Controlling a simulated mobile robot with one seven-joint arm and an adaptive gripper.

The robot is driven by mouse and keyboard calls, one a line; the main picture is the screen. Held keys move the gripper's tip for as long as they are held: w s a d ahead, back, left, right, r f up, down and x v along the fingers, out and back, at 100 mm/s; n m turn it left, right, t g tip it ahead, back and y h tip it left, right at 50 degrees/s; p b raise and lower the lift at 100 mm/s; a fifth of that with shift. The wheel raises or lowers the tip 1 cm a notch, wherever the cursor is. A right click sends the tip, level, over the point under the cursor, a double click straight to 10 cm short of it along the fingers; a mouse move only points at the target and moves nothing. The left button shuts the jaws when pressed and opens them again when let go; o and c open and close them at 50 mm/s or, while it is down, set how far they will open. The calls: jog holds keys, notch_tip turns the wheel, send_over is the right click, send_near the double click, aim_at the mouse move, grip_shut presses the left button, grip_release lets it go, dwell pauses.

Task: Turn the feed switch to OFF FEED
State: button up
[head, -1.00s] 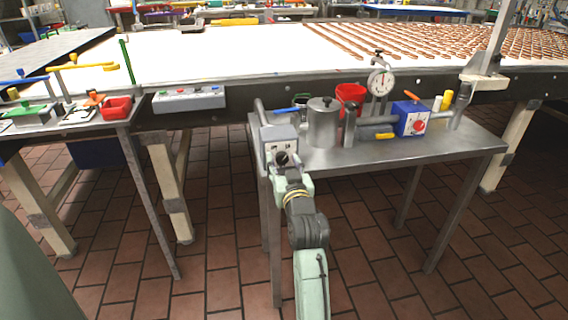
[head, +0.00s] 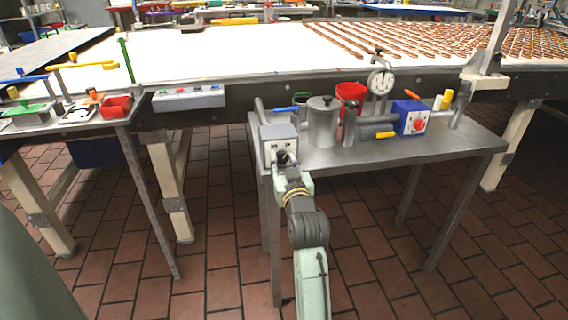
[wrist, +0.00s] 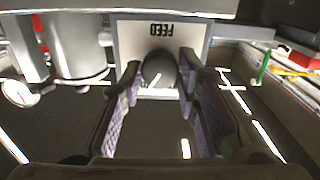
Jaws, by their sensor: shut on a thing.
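The feed switch is a grey box (head: 279,133) at the left front corner of the metal table. Its front plate (wrist: 192,42) shows upside down in the wrist view with the word FEED. A round dark knob (wrist: 152,66) with a pale pointer line sits below the word in that picture. The pointer line looks tilted; any position labels are hidden or unreadable. My gripper (wrist: 160,76) has its purple-padded fingers on either side of the knob, shut on it. In the head view my gripper (head: 284,163) is at the box's front face.
On the metal table (head: 430,155) stand a steel pot (head: 323,125), a red container (head: 351,93), a dial gauge (head: 381,81) and a blue box with a red knob (head: 418,122). A white conveyor (head: 220,55) runs behind. The tiled floor in front is open.

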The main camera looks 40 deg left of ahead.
jog(key=n+b, duration=0.4)
jog(key=n, duration=0.2)
jog(key=shift+f, duration=0.2)
jog(key=n+b, duration=0.2)
jog(key=n, duration=0.2)
jog(key=shift+n, duration=0.4)
jog(key=shift+r+n+b, duration=0.1)
jog(key=shift+n+b, duration=0.8)
jog(key=shift+n, duration=0.2)
jog(key=o, duration=1.2)
jog(key=shift+r, duration=0.1)
jog(key=v, duration=1.2)
jog(key=shift+s, duration=0.1)
